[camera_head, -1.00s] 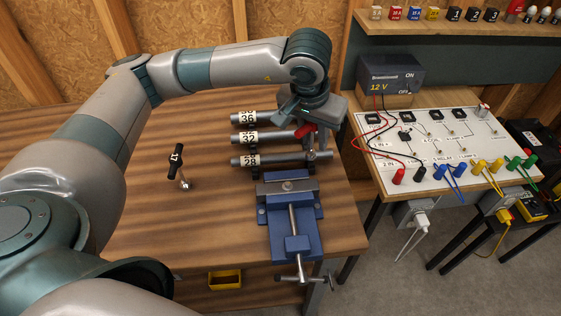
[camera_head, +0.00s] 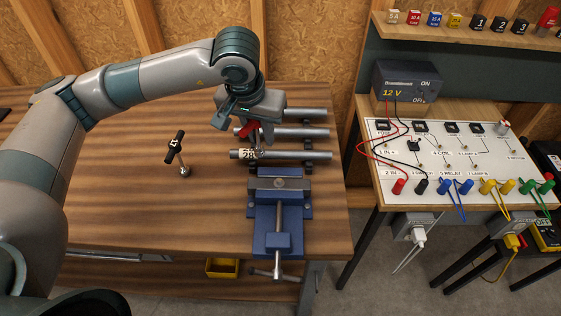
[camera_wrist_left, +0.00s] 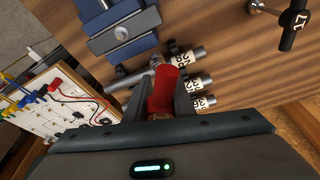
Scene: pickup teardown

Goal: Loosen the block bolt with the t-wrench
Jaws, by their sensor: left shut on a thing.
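The t-wrench, with a black crossbar marked 17 (camera_head: 174,149) and a silver shaft, stands tilted on the left of the wooden bench. Its black handle (camera_wrist_left: 295,22) also shows at the top right of the left wrist view. My left gripper (camera_head: 251,141) is shut on a red-handled tool (camera_head: 247,130), above the left part of the labelled bars. I cannot make out the block bolt with certainty. My right gripper is not in view.
A blue vise (camera_head: 278,212) sits at the bench's front right. Several metal bars (camera_head: 300,155) lie on black supports behind it. A white circuit board (camera_head: 455,165) with leads and a 12 V supply (camera_head: 406,86) stands to the right.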

